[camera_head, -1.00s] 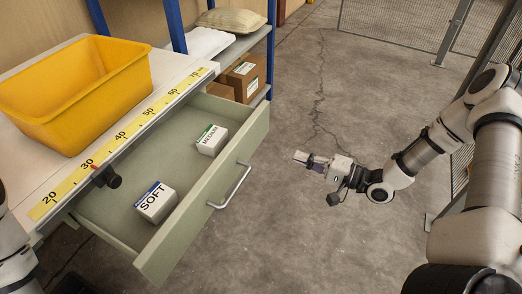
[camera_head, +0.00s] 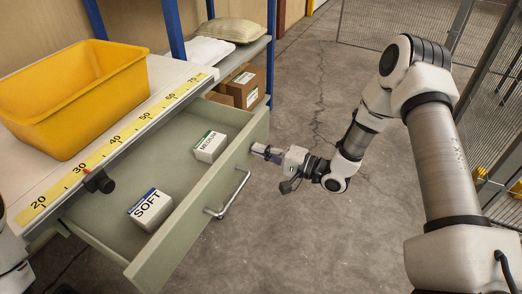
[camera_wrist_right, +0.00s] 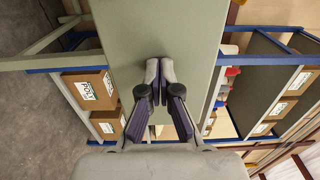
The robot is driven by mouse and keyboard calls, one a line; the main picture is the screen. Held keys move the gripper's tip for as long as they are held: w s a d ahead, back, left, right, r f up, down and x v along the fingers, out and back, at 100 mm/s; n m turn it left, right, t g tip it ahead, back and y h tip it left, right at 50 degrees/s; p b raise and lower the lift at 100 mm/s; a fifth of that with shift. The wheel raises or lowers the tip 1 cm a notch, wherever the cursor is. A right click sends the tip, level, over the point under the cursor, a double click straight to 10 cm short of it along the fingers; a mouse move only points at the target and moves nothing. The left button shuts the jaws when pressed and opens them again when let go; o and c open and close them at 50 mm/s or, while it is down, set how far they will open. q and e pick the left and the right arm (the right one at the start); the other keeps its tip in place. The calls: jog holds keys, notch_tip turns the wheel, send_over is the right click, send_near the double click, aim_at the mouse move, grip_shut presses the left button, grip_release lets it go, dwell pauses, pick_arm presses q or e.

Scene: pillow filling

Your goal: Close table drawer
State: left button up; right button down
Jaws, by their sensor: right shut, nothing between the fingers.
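The pale green table drawer (camera_head: 184,243) is pulled out from under the white table. It holds a box marked SOFT (camera_head: 151,209) and a box marked MEDIUM (camera_head: 210,146). A metal bar handle (camera_head: 231,196) is on its front. My right gripper (camera_head: 258,150) is shut and empty, its tips at the outer face of the drawer front, toward the far end and beyond the handle. In the right wrist view the shut fingertips (camera_wrist_right: 160,70) face the plain green drawer front (camera_wrist_right: 195,35); I cannot tell whether they touch. My left gripper is out of view; part of my left arm shows at the left edge.
A yellow bin (camera_head: 85,95) stands on the table behind a yellow measuring strip (camera_head: 105,150) with a black knob. A blue-post shelf with pillows (camera_head: 222,31) and cardboard boxes (camera_head: 247,85) stands behind. The concrete floor right of the drawer is clear; a mesh fence is at the right.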

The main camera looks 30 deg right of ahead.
aim_at(225, 139)
jog(key=b+x, duration=0.3)
jog(key=x, duration=0.6)
jog(key=shift+w+a+f, duration=0.15)
jog(key=shift+a, duration=0.1)
jog(key=b+x, duration=0.2)
jog(key=x, duration=1.4)
jog(key=shift+w+a, duration=0.2)
jog(key=shift+w, duration=0.05)
jog(key=shift+w+a, duration=0.2)
jog(key=shift+w, duration=0.1)
jog(key=shift+r, duration=0.35)
jog(key=shift+w+r, duration=0.1)
jog(key=shift+r, duration=0.1)
